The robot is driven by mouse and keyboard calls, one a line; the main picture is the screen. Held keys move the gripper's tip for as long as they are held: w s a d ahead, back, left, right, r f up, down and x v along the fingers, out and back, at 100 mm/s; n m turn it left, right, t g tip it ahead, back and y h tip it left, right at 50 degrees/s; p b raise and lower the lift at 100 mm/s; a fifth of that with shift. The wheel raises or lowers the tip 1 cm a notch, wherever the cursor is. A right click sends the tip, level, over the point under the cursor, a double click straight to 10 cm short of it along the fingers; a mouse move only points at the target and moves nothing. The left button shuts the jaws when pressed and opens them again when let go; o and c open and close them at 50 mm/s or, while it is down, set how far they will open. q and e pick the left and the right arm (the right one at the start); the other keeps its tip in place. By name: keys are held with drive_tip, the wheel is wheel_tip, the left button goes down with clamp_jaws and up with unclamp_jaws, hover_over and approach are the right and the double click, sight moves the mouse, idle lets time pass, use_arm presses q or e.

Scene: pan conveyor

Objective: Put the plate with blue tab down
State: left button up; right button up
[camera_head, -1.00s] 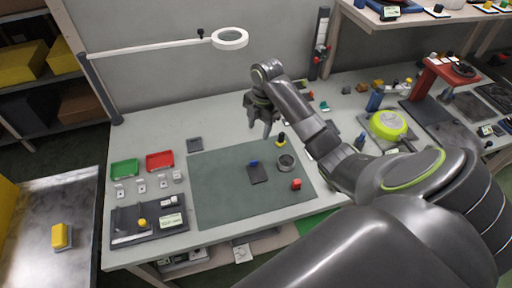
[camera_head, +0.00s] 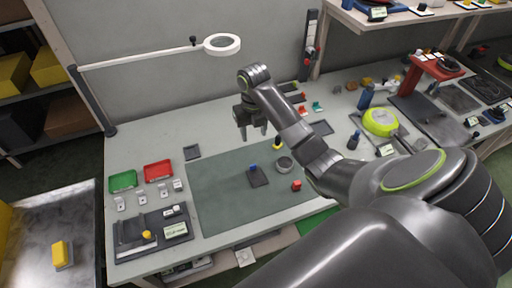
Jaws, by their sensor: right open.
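The plate with the blue tab (camera_head: 259,178) is a small dark plate lying flat on the green mat (camera_head: 215,205), with its blue tab upright at its far edge. My right gripper (camera_head: 253,134) is open and empty. It hangs above the far part of the mat, beyond the plate and apart from it. My left gripper is not in the picture.
On the mat near the plate are a grey ring-shaped cup (camera_head: 284,163), a red block (camera_head: 296,185) and a yellow-topped piece (camera_head: 277,145). Green (camera_head: 123,181) and red (camera_head: 158,171) trays stand at left. A magnifier lamp (camera_head: 222,44) overhangs the back.

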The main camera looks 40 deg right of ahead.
drive_tip(key=b, duration=1)
hover_over(253, 166)
drive_tip(key=f, duration=1.1)
drive_tip(key=shift+w+d, duration=0.15)
drive_tip(key=shift+d, duration=0.2)
drive_tip(key=shift+a+f+b, duration=0.1)
drive_tip(key=shift+f+b, duration=0.2)
drive_tip(key=shift+f, duration=0.25)
drive_tip(key=f, duration=0.3)
drive_tip(key=shift+a+f+p, duration=0.15)
drive_tip(key=shift+a+p, duration=0.05)
drive_tip(key=shift+p, duration=0.2)
drive_tip(key=shift+f, duration=0.45)
clamp_jaws()
drive_tip(key=shift+r, duration=0.1)
